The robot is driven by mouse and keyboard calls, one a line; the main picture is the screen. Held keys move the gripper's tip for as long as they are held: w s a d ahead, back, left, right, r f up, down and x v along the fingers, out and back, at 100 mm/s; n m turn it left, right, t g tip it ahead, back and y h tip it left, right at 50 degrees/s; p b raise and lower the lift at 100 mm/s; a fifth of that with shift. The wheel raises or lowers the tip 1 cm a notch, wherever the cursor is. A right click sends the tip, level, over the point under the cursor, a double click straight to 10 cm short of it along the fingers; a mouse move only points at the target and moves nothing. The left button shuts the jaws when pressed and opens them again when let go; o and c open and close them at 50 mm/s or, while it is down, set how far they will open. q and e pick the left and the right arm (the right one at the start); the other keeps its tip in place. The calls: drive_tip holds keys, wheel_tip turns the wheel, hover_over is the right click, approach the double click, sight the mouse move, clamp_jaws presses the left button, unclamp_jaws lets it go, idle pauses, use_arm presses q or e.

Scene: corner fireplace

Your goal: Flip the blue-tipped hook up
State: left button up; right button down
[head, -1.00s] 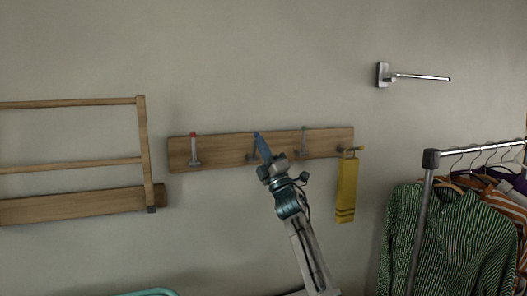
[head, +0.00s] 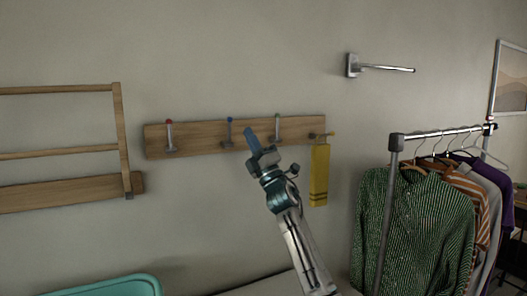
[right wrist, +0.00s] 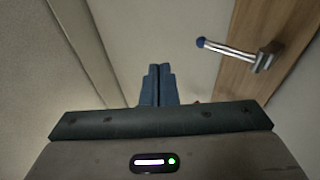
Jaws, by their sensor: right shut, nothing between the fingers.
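The blue-tipped hook (head: 229,132) is the second from the left on the wooden wall board (head: 198,142). It stands upright, its blue ball above the board's top edge and its base on the board. In the right wrist view the same hook (right wrist: 228,48) shows at upper right, its shaft reaching past the board's edge. My right gripper (head: 248,130) is just right of the hook, apart from it in the picture. Its blue fingers (right wrist: 158,68) are shut with nothing between them. My left gripper is out of view.
A red-tipped hook (head: 169,135) and a green-tipped hook (head: 277,130) also stand upright. A yellow towel (head: 320,175) hangs at the board's right end. A metal wall arm (head: 385,68) is above right, a clothes rack (head: 396,145) at right, a wooden frame (head: 121,130) at left.

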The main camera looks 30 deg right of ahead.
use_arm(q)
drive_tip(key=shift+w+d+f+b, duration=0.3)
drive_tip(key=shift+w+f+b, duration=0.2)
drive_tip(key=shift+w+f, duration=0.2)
use_arm(e)
drive_tip(key=s, duration=0.1)
drive_tip(key=s+d+f, duration=0.1)
drive_tip(key=s, duration=0.1)
drive_tip(key=s+f, duration=0.1)
drive_tip(key=s, duration=0.1)
drive_tip(key=shift+d, duration=0.15)
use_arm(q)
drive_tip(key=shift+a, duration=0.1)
use_arm(e)
drive_tip(key=shift+s+r, duration=0.1)
